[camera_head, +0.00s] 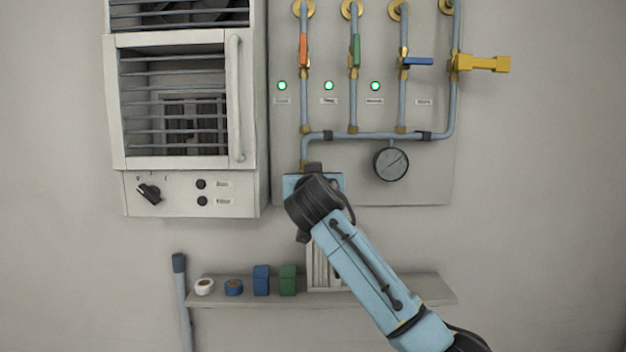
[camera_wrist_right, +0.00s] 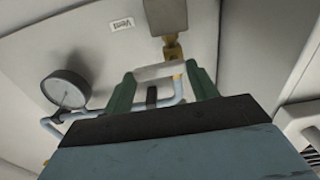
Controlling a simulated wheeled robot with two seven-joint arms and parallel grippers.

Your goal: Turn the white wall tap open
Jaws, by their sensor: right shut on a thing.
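The white wall tap (camera_wrist_right: 158,72) shows in the right wrist view as a pale handle below a brass valve fitting (camera_wrist_right: 172,48). My right gripper (camera_wrist_right: 161,69) has its two green fingers on either side of this handle and is shut on it. In the head view my right arm comes in from the lower right. Its wrist (camera_head: 315,205) hides the fingers and the white tap there. My left gripper is in neither view.
Orange (camera_head: 304,49), green (camera_head: 356,50), blue (camera_head: 418,61) and yellow (camera_head: 484,64) tap handles are on the pipes above. A pressure gauge (camera_head: 391,163) hangs right of my wrist. A slatted cabinet (camera_head: 128,192) is at left. A shelf (camera_head: 225,302) with small items is below.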

